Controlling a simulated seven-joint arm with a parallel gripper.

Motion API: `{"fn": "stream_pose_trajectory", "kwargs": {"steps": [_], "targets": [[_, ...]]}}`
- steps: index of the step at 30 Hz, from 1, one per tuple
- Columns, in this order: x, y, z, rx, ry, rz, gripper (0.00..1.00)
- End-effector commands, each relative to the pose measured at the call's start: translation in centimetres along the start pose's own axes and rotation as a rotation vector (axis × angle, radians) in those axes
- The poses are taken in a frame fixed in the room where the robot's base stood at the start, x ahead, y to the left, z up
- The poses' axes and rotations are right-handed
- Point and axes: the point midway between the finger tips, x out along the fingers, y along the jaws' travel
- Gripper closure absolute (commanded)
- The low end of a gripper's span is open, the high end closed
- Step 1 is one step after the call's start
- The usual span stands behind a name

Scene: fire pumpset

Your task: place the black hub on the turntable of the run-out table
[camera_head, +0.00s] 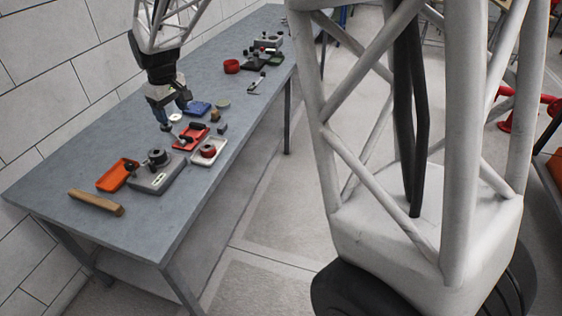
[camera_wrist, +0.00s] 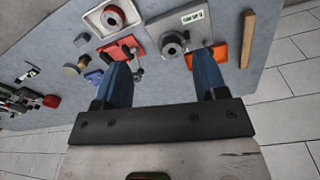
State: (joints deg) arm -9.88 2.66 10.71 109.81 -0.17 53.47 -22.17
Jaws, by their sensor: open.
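The run-out table (camera_head: 157,178) is a grey block on the bench, left of the middle of the row of parts. It also shows in the wrist view (camera_wrist: 194,22), with a label on its face. A dark round piece (camera_head: 158,156) with a lighter centre stands on it, also in the wrist view (camera_wrist: 173,38). I cannot tell whether this is the black hub or only the turntable. My gripper (camera_head: 166,123) is open, pointing down above the bench behind the red tray. In the wrist view its blue fingers (camera_wrist: 163,66) are apart with nothing between them.
A red tray (camera_wrist: 111,45) with dark parts, a white tray (camera_head: 220,147) with a red ring, and an orange tray (camera_head: 112,178) lie close around. A wooden bar (camera_head: 96,202) lies near the front edge. A blue tray (camera_head: 195,108) is behind. The bench's front right is clear.

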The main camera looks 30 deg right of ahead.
Motion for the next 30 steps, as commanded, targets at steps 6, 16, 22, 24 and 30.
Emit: {"fn": "stream_pose_trajectory", "kwargs": {"steps": [6,16,22,24,30], "targets": [[-3.8,-0.6,5.8,0.079,0.033,0.015,0.34],[-6.6,-2.1,14.4,0.199,0.062,0.029,0.34],[-7.7,-3.3,19.6,0.272,0.082,0.037,0.34],[-7.9,-3.8,21.4,0.298,0.088,0.039,0.34],[-8.2,-5.3,26.5,0.371,0.108,0.047,0.34]]}}
